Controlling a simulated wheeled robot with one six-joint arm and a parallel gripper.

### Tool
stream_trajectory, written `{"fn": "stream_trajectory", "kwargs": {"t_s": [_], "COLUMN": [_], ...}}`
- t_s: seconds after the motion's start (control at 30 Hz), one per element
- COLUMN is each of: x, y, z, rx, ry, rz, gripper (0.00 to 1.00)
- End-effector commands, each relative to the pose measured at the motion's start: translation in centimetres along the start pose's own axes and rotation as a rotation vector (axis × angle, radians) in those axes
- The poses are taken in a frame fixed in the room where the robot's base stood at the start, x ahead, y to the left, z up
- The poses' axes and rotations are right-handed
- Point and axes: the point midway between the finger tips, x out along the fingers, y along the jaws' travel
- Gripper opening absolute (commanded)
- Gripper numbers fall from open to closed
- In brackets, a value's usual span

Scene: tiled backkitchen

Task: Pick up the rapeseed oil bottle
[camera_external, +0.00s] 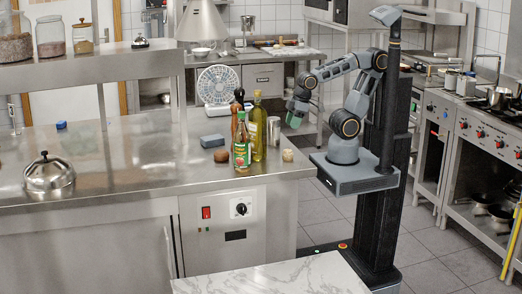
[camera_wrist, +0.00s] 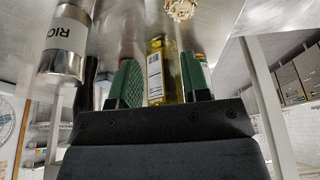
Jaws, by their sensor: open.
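The rapeseed oil bottle (camera_external: 259,132) appears to be the tall yellow-green one. It stands upright near the right end of the steel counter. In the wrist view the yellow bottle (camera_wrist: 156,75), with a white label, shows between my two green finger pads. My gripper (camera_external: 294,114) is open and empty, right of the bottle and apart from it in the external view; its fingers also show in the wrist view (camera_wrist: 158,62).
A red-labelled bottle (camera_external: 242,148) and a dark brown bottle-like object (camera_external: 236,118) stand close left of the oil. A metal tin (camera_external: 273,131) marked RIC… in the wrist view (camera_wrist: 65,40) and a pale round item (camera_external: 287,155) are at its right.

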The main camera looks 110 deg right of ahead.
Motion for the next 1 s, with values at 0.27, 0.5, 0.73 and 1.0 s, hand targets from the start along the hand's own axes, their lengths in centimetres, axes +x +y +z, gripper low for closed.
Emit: {"fn": "stream_trajectory", "kwargs": {"t_s": [0.27, 0.5, 0.73, 1.0], "x": [0.0, 0.0, -2.0, -11.9], "y": [0.0, 0.0, 0.4, 1.0], "z": [0.0, 0.0, -3.1, -13.6], "rx": [0.0, 0.0, 0.013, 0.024], "ry": [0.0, 0.0, 0.01, 0.089], "rz": [0.0, 0.0, 0.004, 0.007], "gripper": [0.56, 0.64, 0.64, 0.64]}}
